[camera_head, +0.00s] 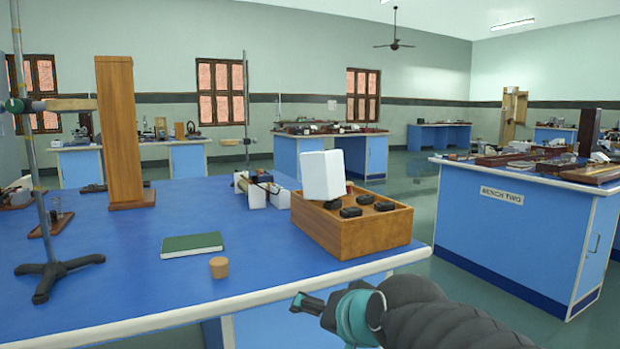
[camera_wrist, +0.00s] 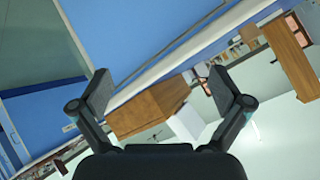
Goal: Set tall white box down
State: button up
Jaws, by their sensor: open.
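The tall white box (camera_head: 322,175) shows at the wooden tray (camera_head: 354,238) on the near blue bench, leaning slightly in the picture.
Several black items (camera_head: 367,199) lie in the tray. A green book (camera_head: 192,245), a cork (camera_head: 219,267), a tall wooden stand (camera_head: 122,130) and a metal rod stand (camera_head: 50,268) are on the bench. Bare blue bench top lies around the book. Bench Two (camera_head: 510,225) stands to the right across an aisle.

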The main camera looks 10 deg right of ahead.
aim_at(315, 182)
jog(key=w+a+r+m+t+h, duration=0.25)
jog(key=w+r+m+t, duration=0.25)
jog(key=w+r+m, duration=0.6)
jog(key=w+a+r+m+t+h, duration=0.1)
jog(key=w+r+m+t+h, duration=0.25)
jog(key=w+r+m, duration=0.85)
jog(key=w+f+m+g+h+b, duration=0.1)
jog(key=w+f+m+g+h, duration=0.2)
jog(key=f+m+h, duration=0.35)
jog(key=w+f+m+g+h, duration=0.3)
jog(key=m, duration=0.7)
jog(key=shift+n, duration=0.25)
jog(key=p+x, duration=0.1)
jog(key=x, duration=0.7)
jog(key=shift+s+d, duration=0.1)
jog(key=shift+d, duration=0.2)
jog(key=shift+w+d+r+p, duration=0.15)
jog(key=shift+w+d+p, duration=0.2)
jog(key=shift+w+p, duration=0.05)
jog(key=shift+p+x, duration=0.6)
jog(key=shift+x, duration=1.6)
jog(key=shift+a+r, duration=0.1)
jog(key=shift+r, duration=0.1)
jog(key=c, duration=1.5)
jog(key=shift+r, duration=0.1)
